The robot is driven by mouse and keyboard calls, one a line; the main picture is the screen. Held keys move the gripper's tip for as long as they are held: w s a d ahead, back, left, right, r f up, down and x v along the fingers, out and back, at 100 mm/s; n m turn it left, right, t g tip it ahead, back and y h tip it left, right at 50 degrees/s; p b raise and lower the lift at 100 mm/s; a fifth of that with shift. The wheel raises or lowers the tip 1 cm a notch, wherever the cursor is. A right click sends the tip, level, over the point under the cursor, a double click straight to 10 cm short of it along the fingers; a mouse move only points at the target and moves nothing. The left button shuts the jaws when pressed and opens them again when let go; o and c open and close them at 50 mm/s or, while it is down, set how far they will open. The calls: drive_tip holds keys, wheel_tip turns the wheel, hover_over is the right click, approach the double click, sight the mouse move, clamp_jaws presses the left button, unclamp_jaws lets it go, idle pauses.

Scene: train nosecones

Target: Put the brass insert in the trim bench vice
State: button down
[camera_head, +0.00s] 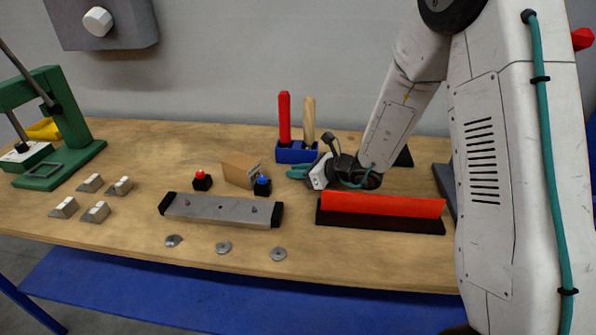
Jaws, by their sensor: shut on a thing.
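My gripper (297,172) is at the right of mid-bench, low in front of the blue tool holder, with its teal tip pointing left. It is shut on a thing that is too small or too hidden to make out. I cannot pick out a brass-coloured insert anywhere in view. No part is plainly a trim bench vice. A long red bar on a black base (380,212) lies in front of my arm. A grey bar with black end blocks and two pins (220,210) lies at the bench's middle.
A blue holder (296,153) with red and wooden handles stands behind my gripper. A red-button box (202,181), a blue-button box (262,187) and a brown block (238,171) stand left. Several small grey blocks (95,212) and a green press (75,130) are further left. Grey discs (223,247) lie in front.

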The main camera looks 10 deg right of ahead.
drive_tip(key=shift+f, duration=0.15)
drive_tip(key=c, duration=1.3)
unclamp_jaws()
drive_tip(key=shift+c, duration=0.2)
